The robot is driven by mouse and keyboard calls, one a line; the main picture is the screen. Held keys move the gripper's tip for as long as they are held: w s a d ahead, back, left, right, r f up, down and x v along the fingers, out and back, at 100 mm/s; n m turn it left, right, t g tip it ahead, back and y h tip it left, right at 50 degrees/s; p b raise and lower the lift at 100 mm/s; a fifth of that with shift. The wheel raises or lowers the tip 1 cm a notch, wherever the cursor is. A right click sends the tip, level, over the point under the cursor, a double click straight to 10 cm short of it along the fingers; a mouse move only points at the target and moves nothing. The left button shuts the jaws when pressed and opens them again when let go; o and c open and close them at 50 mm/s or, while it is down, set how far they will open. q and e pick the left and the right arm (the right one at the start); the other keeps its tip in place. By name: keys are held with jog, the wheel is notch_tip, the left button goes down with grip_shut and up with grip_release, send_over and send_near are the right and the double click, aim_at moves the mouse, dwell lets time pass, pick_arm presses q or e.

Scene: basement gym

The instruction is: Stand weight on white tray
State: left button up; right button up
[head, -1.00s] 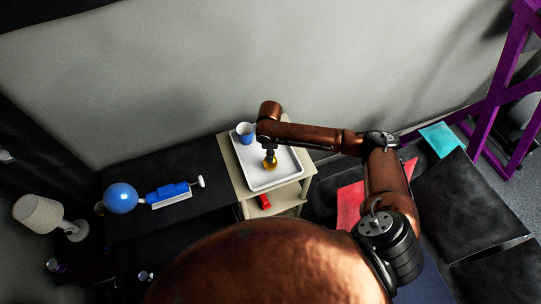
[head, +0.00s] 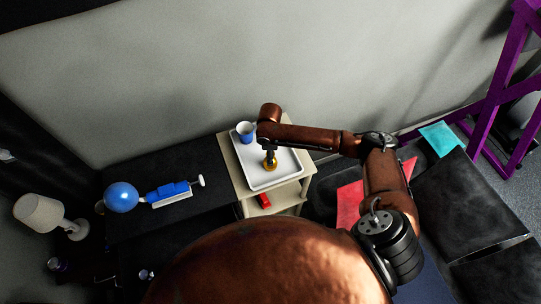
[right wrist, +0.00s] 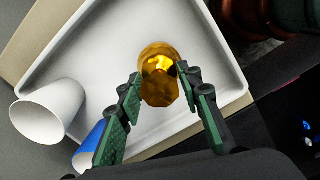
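The gold weight (head: 269,164) stands on the white tray (head: 285,178), near its middle. It also shows in the right wrist view (right wrist: 160,78), between the two finger pads. My right gripper (head: 268,155) reaches down over the tray from above. Its fingers (right wrist: 162,78) are at both sides of the weight and appear to touch it. The weight's base is partly hidden in the wrist view. My left gripper is not in view.
The tray rests on a beige stand (head: 228,160) with a red object (head: 264,201) on a lower level. A blue ball (head: 121,197) and blue device (head: 168,195) lie left.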

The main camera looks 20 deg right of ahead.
notch_tip(320, 180, up, 12)
jog(key=b, duration=0.1)
jog(key=shift+r, duration=0.15)
dwell(0.4)
